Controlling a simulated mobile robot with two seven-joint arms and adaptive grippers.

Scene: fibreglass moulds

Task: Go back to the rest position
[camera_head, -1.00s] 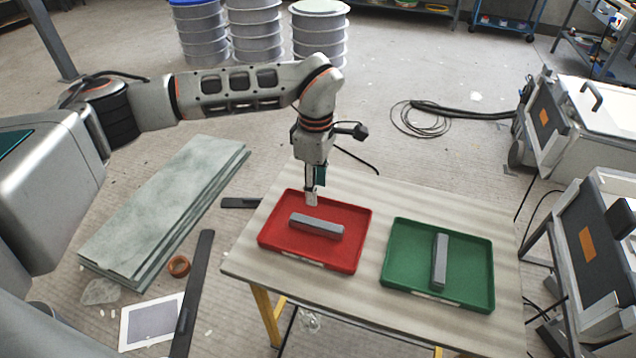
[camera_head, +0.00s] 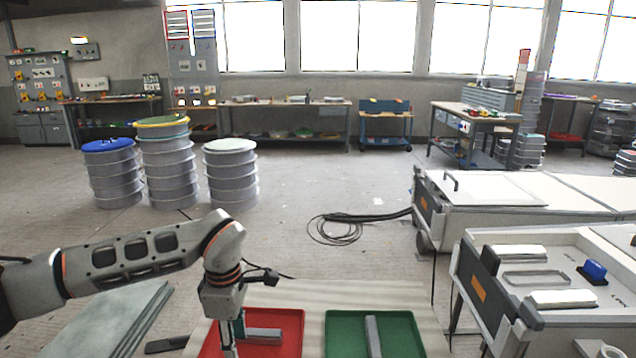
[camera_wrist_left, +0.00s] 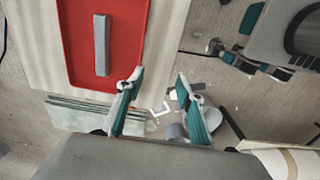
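My left gripper (camera_head: 231,345) points down over the left part of the red tray (camera_head: 289,318), near the bottom edge of the head view. A grey bar (camera_head: 263,334) lies in that tray, to the right of the gripper. In the left wrist view the fingers (camera_wrist_left: 156,90) are apart with nothing between them. There the red tray (camera_wrist_left: 76,60) and its grey bar (camera_wrist_left: 101,45) lie up and left of the fingers. The green tray (camera_head: 340,322) holds another grey bar (camera_head: 373,336). My right gripper is not in view.
Both trays sit on a light table (camera_head: 300,294). Greenish slabs (camera_head: 105,318) lie on the floor at the left. Stacked drums (camera_head: 167,170) stand behind. White-topped carts (camera_head: 520,190) stand at the right. A black cable (camera_head: 340,225) lies on open floor.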

